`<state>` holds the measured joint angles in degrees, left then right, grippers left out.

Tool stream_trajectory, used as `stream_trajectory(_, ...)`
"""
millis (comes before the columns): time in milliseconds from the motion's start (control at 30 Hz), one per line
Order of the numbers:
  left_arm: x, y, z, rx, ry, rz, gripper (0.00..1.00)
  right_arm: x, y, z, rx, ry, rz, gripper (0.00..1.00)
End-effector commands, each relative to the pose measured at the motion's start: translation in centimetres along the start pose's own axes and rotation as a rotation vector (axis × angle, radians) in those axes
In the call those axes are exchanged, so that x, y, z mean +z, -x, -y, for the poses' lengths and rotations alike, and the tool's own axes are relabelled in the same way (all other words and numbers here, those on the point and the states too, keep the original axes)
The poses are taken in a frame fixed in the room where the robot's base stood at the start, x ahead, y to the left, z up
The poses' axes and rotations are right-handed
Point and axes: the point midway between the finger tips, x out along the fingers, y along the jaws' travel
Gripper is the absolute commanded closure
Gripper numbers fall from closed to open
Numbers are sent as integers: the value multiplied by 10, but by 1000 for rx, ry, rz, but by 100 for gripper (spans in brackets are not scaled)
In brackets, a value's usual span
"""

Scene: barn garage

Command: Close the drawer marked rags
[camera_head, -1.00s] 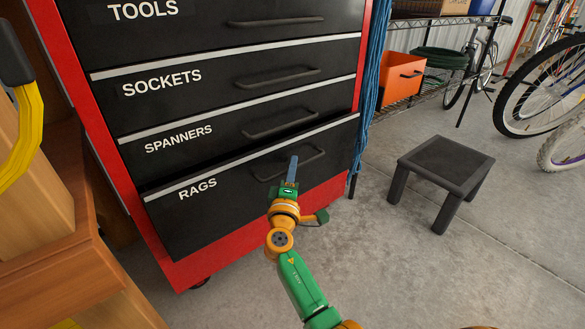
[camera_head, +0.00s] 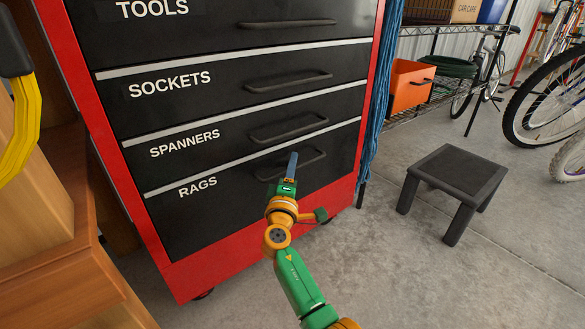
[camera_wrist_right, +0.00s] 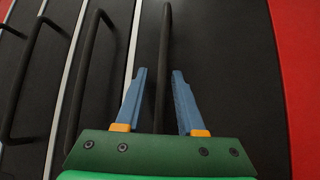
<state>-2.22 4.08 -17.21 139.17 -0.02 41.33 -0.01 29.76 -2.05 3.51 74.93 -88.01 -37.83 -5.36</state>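The drawer marked rags (camera_head: 215,220) is the black bottom drawer of the red cabinet (camera_head: 185,278). In the head view its front looks level with the drawers above. Its dark bar handle (camera_head: 318,156) is partly hidden by my right gripper (camera_head: 292,156). In the right wrist view, the blue fingers of the right gripper (camera_wrist_right: 159,72) are apart, one on each side of the handle (camera_wrist_right: 166,35). I cannot tell whether they touch it. My left gripper is not in view.
The spanners (camera_head: 210,142), sockets (camera_head: 200,95) and tools drawers above look shut. A wooden cabinet (camera_head: 60,275) stands close on the left. A black stool (camera_head: 455,175) stands to the right. Concrete floor (camera_head: 390,270) is free in front.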

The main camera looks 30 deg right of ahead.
Motion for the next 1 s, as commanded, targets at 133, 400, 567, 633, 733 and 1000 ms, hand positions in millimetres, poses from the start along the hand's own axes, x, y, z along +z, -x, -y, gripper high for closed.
stream_trajectory(133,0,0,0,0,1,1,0,0,0,2,-3,0,0,57)
stream_trajectory(400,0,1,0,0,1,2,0,0,0,2,-4,0,1,57)
stream_trajectory(567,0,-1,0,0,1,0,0,0,2,1,-4,1,0,57)
stream_trajectory(633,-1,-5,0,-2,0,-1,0,-1,11,0,-5,1,-1,57)
stream_trajectory(733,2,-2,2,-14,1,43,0,-1,33,-1,-6,1,-2,57)
stream_trajectory(1000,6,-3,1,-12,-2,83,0,0,71,0,-2,0,0,57)
